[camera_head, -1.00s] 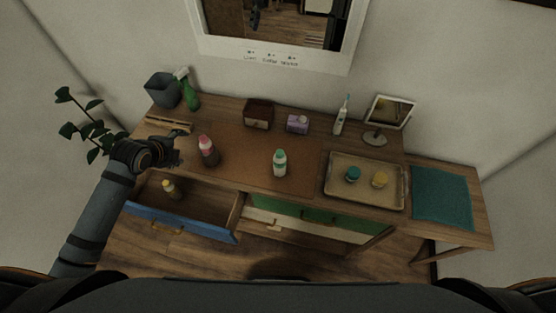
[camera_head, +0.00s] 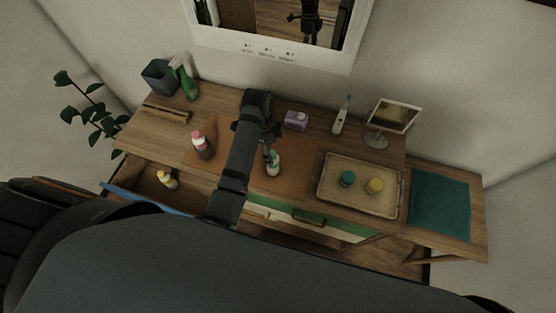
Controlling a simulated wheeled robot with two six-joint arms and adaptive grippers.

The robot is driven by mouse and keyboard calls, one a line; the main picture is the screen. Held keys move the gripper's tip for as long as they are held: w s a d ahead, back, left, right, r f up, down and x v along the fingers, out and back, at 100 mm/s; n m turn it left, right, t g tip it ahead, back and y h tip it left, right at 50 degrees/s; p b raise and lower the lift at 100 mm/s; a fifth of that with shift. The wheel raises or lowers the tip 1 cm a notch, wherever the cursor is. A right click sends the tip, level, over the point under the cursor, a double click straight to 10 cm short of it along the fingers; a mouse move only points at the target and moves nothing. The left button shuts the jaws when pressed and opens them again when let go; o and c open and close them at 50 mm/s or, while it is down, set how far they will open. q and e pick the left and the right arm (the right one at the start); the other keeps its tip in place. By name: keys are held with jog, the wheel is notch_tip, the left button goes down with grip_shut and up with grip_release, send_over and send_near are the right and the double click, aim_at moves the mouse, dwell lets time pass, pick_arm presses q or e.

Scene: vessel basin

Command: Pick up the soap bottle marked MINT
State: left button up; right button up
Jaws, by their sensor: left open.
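A white bottle with green parts (camera_head: 273,168) stands upright on the brown mat at the middle of the desk; its marking is too small to read. My left gripper (camera_head: 269,150) is open at the top of this bottle, and its fingers hide part of the cap. I cannot tell whether they touch it. A dark bottle with a pink upper part (camera_head: 202,147) stands to the left on the mat. A small bottle with a yellow top (camera_head: 167,180) is in the open blue-fronted drawer. My right gripper is out of view.
A tray (camera_head: 360,208) with a teal jar (camera_head: 348,178) and a yellow jar (camera_head: 375,186) lies to the right. Behind are a purple box (camera_head: 296,121), a toothbrush (camera_head: 341,117) and a small mirror (camera_head: 395,115). A green spray bottle (camera_head: 186,82) stands at the back left.

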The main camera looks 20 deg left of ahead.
aim_at(273, 170)
pick_arm(q)
jog(key=f, duration=0.4)
jog(key=shift+s, duration=0.3)
jog(key=shift+w+d+f, duration=0.15)
jog(key=shift+w+f, duration=0.1)
jog(key=shift+f, duration=0.05)
jog(key=f, duration=0.5)
jog(key=shift+s+d, duration=0.2)
jog(key=shift+d, duration=0.15)
jog(key=shift+r, duration=0.1)
jog(key=c, duration=1.4)
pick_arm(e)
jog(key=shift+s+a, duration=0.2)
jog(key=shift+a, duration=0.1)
